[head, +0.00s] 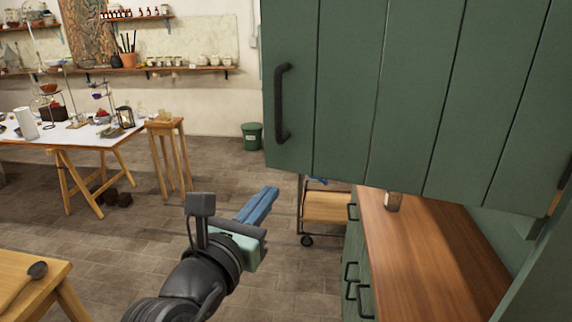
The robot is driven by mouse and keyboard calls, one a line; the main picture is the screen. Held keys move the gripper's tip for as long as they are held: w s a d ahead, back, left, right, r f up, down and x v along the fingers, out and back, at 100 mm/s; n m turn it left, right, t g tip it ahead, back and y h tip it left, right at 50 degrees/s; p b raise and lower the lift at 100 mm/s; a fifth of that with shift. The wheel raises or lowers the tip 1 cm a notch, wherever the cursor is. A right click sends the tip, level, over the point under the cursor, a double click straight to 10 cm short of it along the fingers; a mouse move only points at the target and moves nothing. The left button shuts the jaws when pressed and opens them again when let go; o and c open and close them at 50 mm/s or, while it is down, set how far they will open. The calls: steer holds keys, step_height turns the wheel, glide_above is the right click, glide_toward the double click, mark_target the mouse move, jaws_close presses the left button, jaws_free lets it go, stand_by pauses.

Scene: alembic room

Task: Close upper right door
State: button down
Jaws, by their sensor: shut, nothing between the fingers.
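The upper cabinet door (345,95) is a large green panel with vertical grooves. It fills the upper right of the head view and stands open, jutting out above the wooden counter. Its black bar handle (282,103) is upright near the door's left edge. A small brass-coloured piece, perhaps a hinge, shows at the door's lower right. My gripper (270,193), with blue fingers, is shut and empty. In the picture it is below and a little left of the handle, apart from the door. The cabinet's inside is hidden behind the door.
The wooden counter (425,250) runs below the door, with a small jar (393,202) on it and drawers with black handles in front. A wheeled cart (325,207) stands beyond. A wooden table (28,283) is at lower left. Tiled floor (140,240) between is clear.

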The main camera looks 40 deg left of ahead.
mark_target(293, 162)
steer(key=p+x, duration=0.2)
steer(key=x, duration=0.7)
steer(key=shift+w+a, duration=0.1)
steer(key=shift+w, duration=0.15)
steer(key=shift+w, duration=0.1)
